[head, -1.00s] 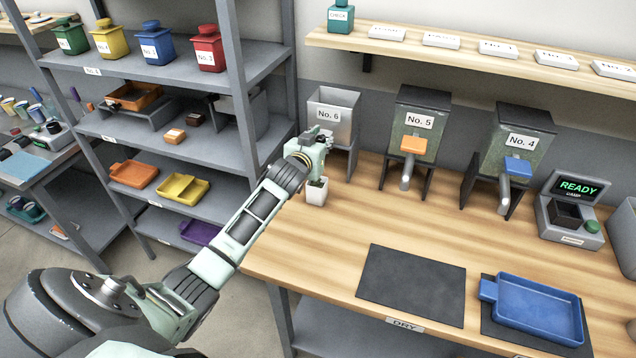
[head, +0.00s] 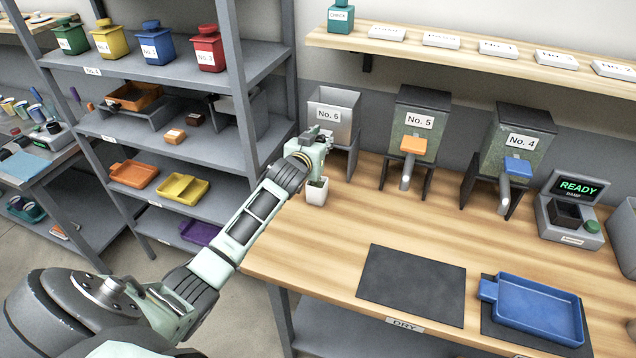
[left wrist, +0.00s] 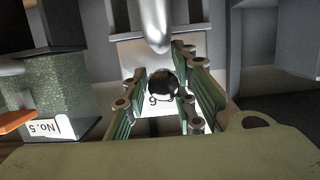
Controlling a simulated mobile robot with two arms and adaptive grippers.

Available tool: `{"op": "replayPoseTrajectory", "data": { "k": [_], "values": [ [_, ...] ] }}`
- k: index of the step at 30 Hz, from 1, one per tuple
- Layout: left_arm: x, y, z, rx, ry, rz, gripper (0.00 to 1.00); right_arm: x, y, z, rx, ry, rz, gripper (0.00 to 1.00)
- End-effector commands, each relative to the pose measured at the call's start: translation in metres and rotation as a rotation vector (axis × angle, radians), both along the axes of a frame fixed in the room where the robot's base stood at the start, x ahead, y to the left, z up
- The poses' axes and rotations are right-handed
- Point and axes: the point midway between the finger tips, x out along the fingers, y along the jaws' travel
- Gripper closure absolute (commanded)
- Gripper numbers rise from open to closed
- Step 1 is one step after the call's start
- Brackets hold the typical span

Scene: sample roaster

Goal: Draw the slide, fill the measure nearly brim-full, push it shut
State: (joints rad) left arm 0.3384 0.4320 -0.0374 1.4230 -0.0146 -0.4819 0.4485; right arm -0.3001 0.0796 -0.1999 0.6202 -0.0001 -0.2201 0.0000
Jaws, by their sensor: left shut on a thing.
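The grey hopper labelled No. 6 (head: 335,97) stands at the left end of the wooden bench. My left gripper (head: 322,145) is at its front and hides its lower part. In the left wrist view, the left gripper (left wrist: 163,92) is shut on a dark round knob (left wrist: 163,82), in front of the upside-down label. A small white cup (head: 316,194) stands upright on the bench just below the gripper. Something dark shows at its mouth, but its fill level is unclear. How far the slide is drawn is hidden. My right gripper is not in view.
Hoppers No. 5 (head: 415,125) and No. 4 (head: 518,145) stand to the right, then a scale reading READY (head: 575,188). A dark mat (head: 412,286) and a blue tray (head: 538,308) lie at the front. The bench middle is clear. A shelf unit (head: 232,90) stands left.

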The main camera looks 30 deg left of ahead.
Motion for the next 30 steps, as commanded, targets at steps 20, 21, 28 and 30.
{"op": "replayPoseTrajectory", "data": {
  "k": [20, 21, 28, 30],
  "values": [
    [0.001, 0.006, -0.005, -0.002, 0.012, 0.011, 1.0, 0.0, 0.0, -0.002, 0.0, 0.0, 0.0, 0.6],
    [0.003, 0.007, -0.005, -0.002, 0.012, 0.011, 1.0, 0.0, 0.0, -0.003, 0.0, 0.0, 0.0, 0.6],
    [0.012, 0.009, -0.002, 0.0, 0.006, 0.012, 1.0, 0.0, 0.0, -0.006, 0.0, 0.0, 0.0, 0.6],
    [0.012, 0.01, -0.001, 0.0, 0.004, 0.011, 1.0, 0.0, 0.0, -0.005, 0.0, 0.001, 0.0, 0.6]
  ]
}}
